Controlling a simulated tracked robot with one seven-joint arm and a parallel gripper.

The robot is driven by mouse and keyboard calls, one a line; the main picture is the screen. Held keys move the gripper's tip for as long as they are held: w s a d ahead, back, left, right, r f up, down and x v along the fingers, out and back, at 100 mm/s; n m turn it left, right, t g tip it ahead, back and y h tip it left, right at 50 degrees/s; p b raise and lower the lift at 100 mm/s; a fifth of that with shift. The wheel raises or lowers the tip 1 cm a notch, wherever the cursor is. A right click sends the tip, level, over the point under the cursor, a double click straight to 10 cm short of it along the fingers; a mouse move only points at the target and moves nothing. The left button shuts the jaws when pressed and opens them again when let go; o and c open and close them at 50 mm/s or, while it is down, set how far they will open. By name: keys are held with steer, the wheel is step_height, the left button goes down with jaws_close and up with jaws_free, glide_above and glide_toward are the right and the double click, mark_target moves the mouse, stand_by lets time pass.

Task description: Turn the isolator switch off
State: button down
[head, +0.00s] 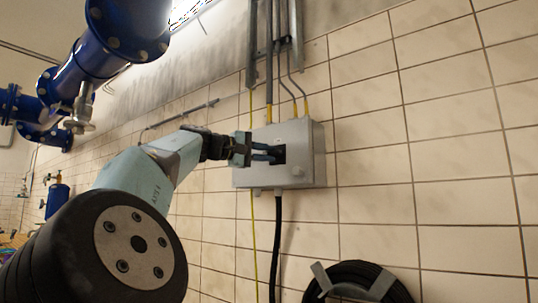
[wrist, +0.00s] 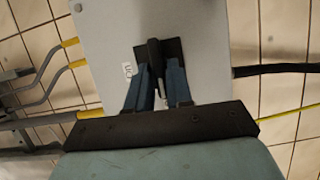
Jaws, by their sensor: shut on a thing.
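The isolator switch is a grey box (head: 308,150) on the tiled wall, and its face (wrist: 205,40) fills the upper middle of the wrist view. A black handle (wrist: 154,50) stands out from a dark square plate (wrist: 174,50) on this face. My gripper (head: 274,153) reaches the box front from the left in the head view. In the wrist view its two blue fingers (wrist: 159,72) are on either side of the handle's near end, shut on it. A small white label is left of the plate. The fingers hide part of the handle and plate.
Grey conduits (head: 269,70) enter the box top, and a black cable (head: 277,240) hangs below it. A yellow wire (head: 252,225) runs down beside the box. A black hose coil (head: 400,290) hangs lower right. Blue pipes (head: 95,45) are upper left. The wall right of the box is clear.

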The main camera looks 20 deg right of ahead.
steer(key=shift+w+f, duration=0.1)
steer(key=shift+f, duration=0.05)
steer(key=c, duration=1.2)
jaws_free()
steer(key=shift+w, duration=0.1)
steer(key=shift+o, duration=0.2)
steer(key=v, duration=0.7)
steer(key=shift+a, duration=0.25)
